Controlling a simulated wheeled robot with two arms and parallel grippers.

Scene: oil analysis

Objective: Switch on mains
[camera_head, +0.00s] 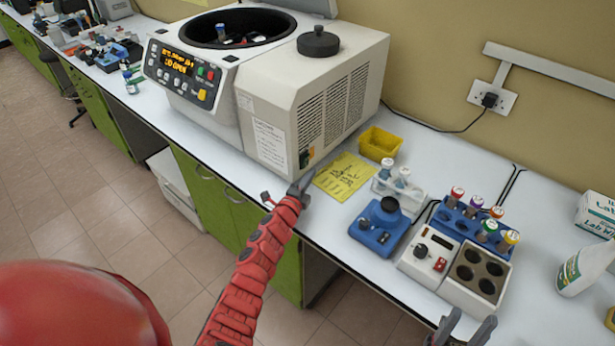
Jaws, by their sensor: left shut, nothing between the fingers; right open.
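The large white centrifuge (265,130) stands on the bench with its lid open and its front display lit orange. My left gripper (303,183) is shut and empty, just in front of and below this switch, at the bench edge. I cannot tell whether it touches anything. My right gripper (462,330) is open and empty at the bottom right, in front of the bench.
A yellow note (343,176) lies right of my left gripper, with a yellow tray (379,143) behind it. A blue device (380,226), a tube rack (476,225) and a heating block (455,268) stand further right. A plug sits in the wall socket (507,101).

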